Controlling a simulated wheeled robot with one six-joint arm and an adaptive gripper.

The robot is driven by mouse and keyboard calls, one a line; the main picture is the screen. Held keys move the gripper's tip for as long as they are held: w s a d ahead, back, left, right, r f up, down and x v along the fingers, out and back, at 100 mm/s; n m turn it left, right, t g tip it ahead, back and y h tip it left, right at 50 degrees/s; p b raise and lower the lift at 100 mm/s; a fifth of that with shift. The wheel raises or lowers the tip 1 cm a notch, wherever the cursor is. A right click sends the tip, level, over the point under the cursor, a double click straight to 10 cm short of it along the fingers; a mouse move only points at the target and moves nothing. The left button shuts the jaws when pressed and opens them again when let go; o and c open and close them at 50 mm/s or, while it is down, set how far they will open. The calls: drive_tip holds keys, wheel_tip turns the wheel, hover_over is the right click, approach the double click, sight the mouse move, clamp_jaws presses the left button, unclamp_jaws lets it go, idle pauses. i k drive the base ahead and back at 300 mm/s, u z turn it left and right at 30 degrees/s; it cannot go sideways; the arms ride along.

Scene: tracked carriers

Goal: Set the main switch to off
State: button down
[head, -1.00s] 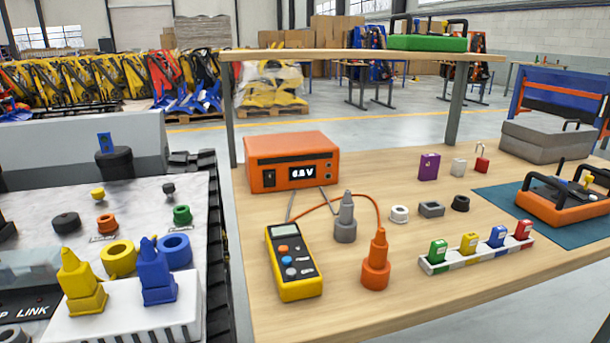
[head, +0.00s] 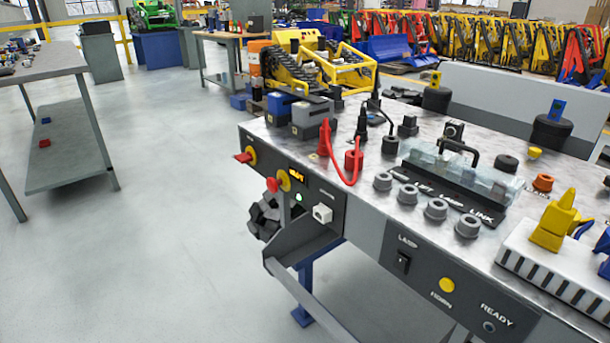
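A small amber display (head: 296,175) and a green lamp (head: 299,197) near the button are lit. My gripper is not in view.
The carrier's marble-look top (head: 365,170) holds a red cabled plug (head: 353,158), a clear-covered LIFT, LAMP, LINK panel (head: 460,180) and several connectors. A grey bracket (head: 305,250) juts out below the switches. Open floor (head: 170,230) lies left; a grey table (head: 60,62) stands far left.

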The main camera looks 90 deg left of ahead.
sight(243, 158)
drive_tip(key=z, duration=1.1)
drive_tip(key=i, duration=0.8)
drive_tip(key=u, duration=4.95)
drive_tip(key=i, duration=1.1)
drive_tip(key=u, duration=0.05)
